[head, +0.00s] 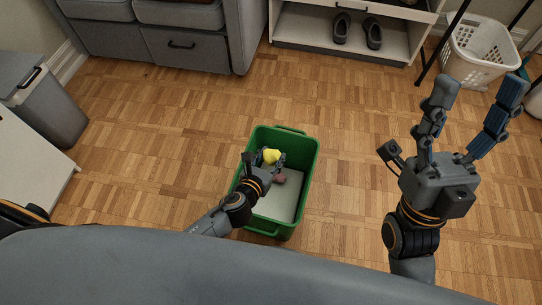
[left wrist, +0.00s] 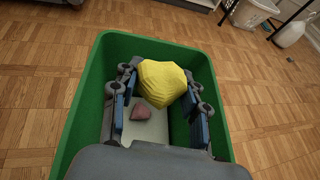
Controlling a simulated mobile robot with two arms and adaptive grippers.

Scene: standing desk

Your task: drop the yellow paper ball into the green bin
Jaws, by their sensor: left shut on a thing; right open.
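The yellow paper ball (head: 271,156) is held between the fingers of my left gripper (head: 265,158), over the inside of the green bin. In the left wrist view the ball (left wrist: 163,82) sits between the two blue-padded fingers of my left gripper (left wrist: 162,100). The green bin (head: 310,160) stands on the floor, and its rim (left wrist: 80,110) surrounds the gripper in the left wrist view. A reddish-brown lump (left wrist: 144,113) lies on the bin's pale bottom. My right gripper (head: 474,98) is open and empty, off to the right of the bin.
A grey bin (head: 50,105) stands at the far left. A white laundry basket (head: 480,52) is at the back right. The wooden floor around the green bin is clear.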

